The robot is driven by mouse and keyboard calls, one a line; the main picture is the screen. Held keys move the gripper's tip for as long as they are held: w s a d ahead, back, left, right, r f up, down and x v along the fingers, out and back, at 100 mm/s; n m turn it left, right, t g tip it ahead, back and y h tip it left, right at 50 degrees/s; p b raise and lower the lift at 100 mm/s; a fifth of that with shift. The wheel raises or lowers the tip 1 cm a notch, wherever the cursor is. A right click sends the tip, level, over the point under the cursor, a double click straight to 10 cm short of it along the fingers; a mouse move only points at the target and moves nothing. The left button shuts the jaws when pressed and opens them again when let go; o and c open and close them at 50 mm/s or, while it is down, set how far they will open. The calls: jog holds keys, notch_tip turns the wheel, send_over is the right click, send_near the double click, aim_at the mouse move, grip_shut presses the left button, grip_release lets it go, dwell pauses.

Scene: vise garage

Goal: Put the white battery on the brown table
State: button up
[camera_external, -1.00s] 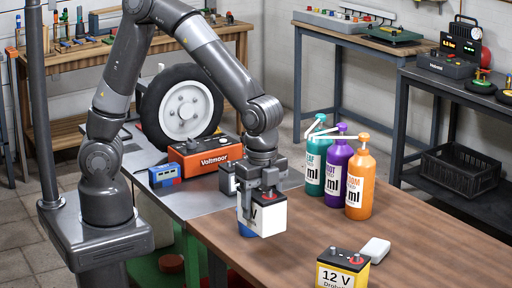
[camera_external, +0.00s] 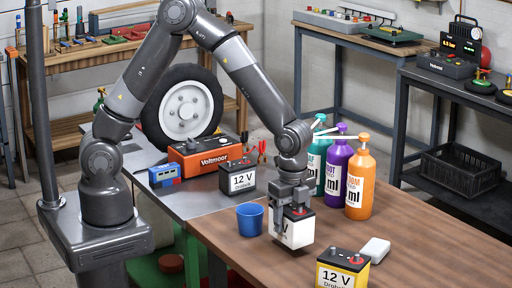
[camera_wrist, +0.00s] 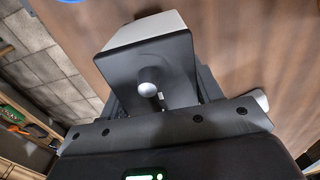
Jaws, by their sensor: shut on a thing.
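The white battery (camera_external: 299,231) has a dark top and shows in the external view, held in my gripper (camera_external: 293,213). My gripper is shut on it from above. It hangs upright over, or just touching, the brown table (camera_external: 420,265); I cannot tell whether its underside is in contact. In the wrist view the battery's dark top (camera_wrist: 150,72) with a round terminal fills the middle, and brown tabletop (camera_wrist: 265,45) shows beside it.
A blue cup (camera_external: 250,220) stands left of my gripper. Teal, purple and orange bottles (camera_external: 360,190) stand behind it to the right. A black battery (camera_external: 238,178) is on the grey table. The right front tabletop is clear.

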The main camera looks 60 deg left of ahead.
jog(key=shift+f, duration=1.1)
jog(key=o, duration=1.8)
jog(key=shift+f, duration=0.15)
jog(key=shift+c, duration=0.2)
